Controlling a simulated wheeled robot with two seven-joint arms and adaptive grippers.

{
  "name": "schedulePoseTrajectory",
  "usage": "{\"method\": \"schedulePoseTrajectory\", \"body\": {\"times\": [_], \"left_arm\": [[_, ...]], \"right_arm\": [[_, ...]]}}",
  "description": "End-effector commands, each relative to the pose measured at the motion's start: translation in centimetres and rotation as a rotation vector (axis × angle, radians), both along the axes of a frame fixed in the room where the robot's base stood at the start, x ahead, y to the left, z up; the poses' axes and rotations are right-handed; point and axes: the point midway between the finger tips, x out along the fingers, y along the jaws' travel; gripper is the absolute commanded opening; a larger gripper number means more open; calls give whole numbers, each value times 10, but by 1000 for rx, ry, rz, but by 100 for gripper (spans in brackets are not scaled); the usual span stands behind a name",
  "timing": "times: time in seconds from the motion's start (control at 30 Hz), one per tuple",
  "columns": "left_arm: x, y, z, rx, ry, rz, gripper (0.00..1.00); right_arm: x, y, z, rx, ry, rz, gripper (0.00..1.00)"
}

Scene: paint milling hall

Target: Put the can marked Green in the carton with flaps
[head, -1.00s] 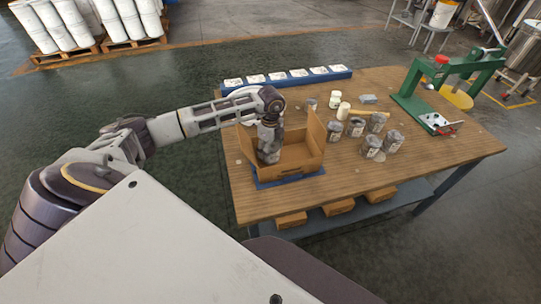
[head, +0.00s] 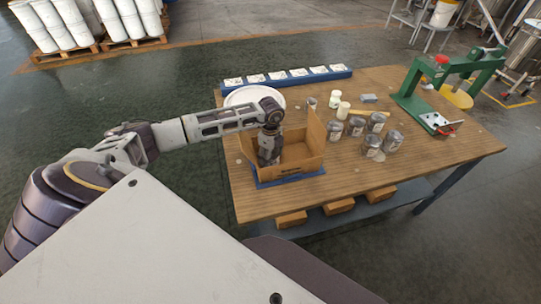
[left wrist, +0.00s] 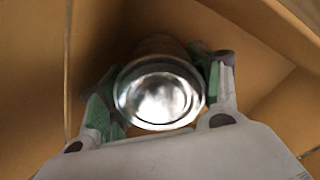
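The open cardboard carton with flaps (head: 312,150) stands on a blue base near the left end of the wooden table. My left gripper (head: 267,158) points down inside it. In the left wrist view, its green-padded fingers close on either side of a can with a shiny round metal lid (left wrist: 160,98). The carton's brown walls surround them. The can's label does not show, so I cannot read its marking. How near the can is to the carton floor is unclear. My right gripper is out of view.
Several grey cans (head: 357,126) stand right of the carton, with a mallet (head: 344,110) and small white jars among them. A white round plate (head: 240,96) and a blue strip with white cards (head: 290,79) lie behind. A green press (head: 425,95) stands at right.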

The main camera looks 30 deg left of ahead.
Motion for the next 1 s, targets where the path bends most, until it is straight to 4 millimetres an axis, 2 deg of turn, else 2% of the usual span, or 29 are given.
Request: {"method": "schedulePoseTrajectory", "body": {"times": [0.57, 0.77, 1.0], "left_arm": [[0, 0, 4, 0, 0, 0, 72], [0, 0, 22, 1, -2, -1, 72], [1, 0, 57, 1, -2, -1, 72]], "right_arm": [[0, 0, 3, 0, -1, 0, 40], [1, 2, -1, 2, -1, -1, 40], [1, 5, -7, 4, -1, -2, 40]]}}
